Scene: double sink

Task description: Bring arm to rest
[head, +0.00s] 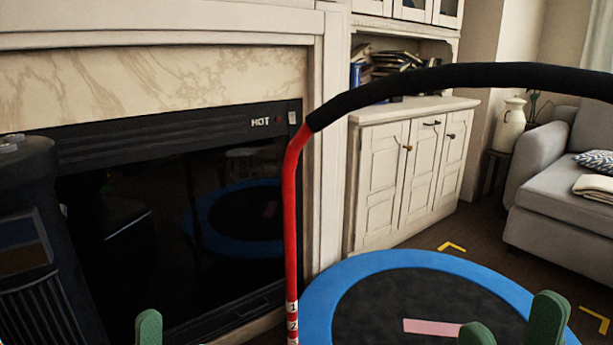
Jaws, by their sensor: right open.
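My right gripper (512,325) shows at the bottom right as two green fingertips with a gap between them. It is open, with nothing seen between the tips. Behind the tips in the picture is the blue-rimmed trampoline (322,297). My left gripper (148,327) shows only as one green fingertip at the bottom edge, left of the middle. Its other finger is out of frame, so I cannot tell whether it is open. The rest of both arms is hidden below the frame.
A red post (290,220) with a black padded bar (440,78) rises in front of me. A dark fireplace (170,215) stands left, a white cabinet (410,180) behind. A grey sofa (560,205) is at the right. Brown floor (480,228) shows between cabinet and sofa.

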